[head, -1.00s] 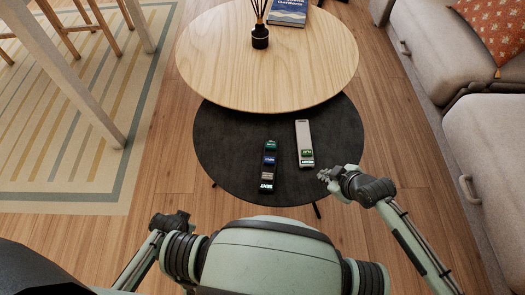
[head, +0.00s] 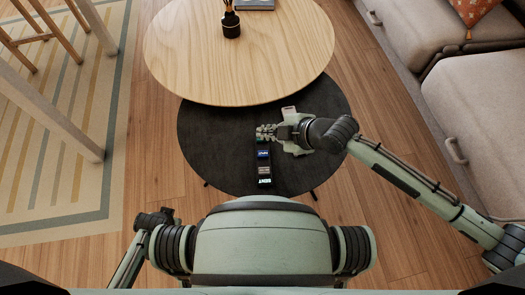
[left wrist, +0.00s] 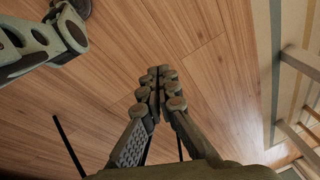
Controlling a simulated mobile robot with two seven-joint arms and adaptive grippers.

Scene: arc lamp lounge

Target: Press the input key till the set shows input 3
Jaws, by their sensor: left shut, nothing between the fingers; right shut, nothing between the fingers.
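A black remote (head: 264,170) with coloured labelled keys lies on the dark round table (head: 210,150). A second, pale remote (head: 289,110) lies to its right, mostly hidden under my right gripper. My right gripper (head: 262,132) is shut and empty, over the far end of the black remote, covering its top key. Whether it touches the remote I cannot tell. The key labels are too small to read surely. My left gripper (left wrist: 158,82) is shut and empty above the wooden floor in the left wrist view. The set and its screen are not in view.
A larger, pale wooden round table (head: 240,55) overlaps the dark one's far side, with a dark reed diffuser (head: 231,24) and a book (head: 255,4) on it. A grey sofa (head: 480,110) stands right. A striped rug (head: 60,150) lies left.

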